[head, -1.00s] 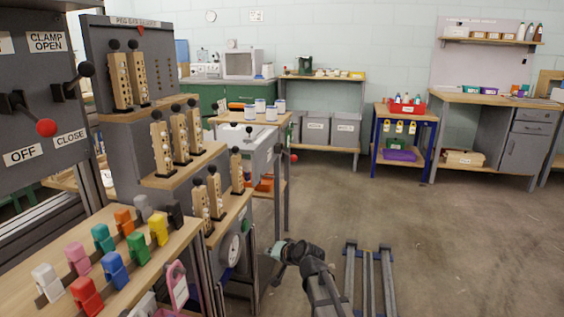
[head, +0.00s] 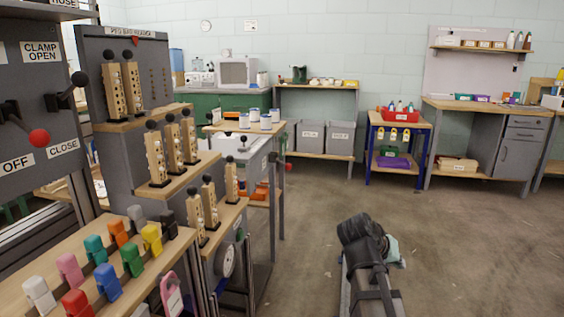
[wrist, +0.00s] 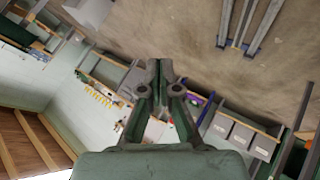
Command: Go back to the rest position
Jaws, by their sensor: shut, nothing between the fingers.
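In the wrist view my gripper (wrist: 160,75) has its two dark fingers together at the tips, with nothing between them. It hangs in free air, with the floor and benches far off behind it. In the head view my arm rises at the bottom, right of centre, over open floor. A pale green part of it shows at its right side; the fingers themselves cannot be made out there. My arm is clear of the peg rack and the clip bench on the left.
A stepped rack (head: 118,194) with several wooden pegged blocks stands at left, beside a bench of coloured clips (head: 132,258) and a lever panel (head: 22,110). A blue-legged table (head: 402,146) and a workbench (head: 487,105) stand at the back. The floor (head: 480,240) at right is clear.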

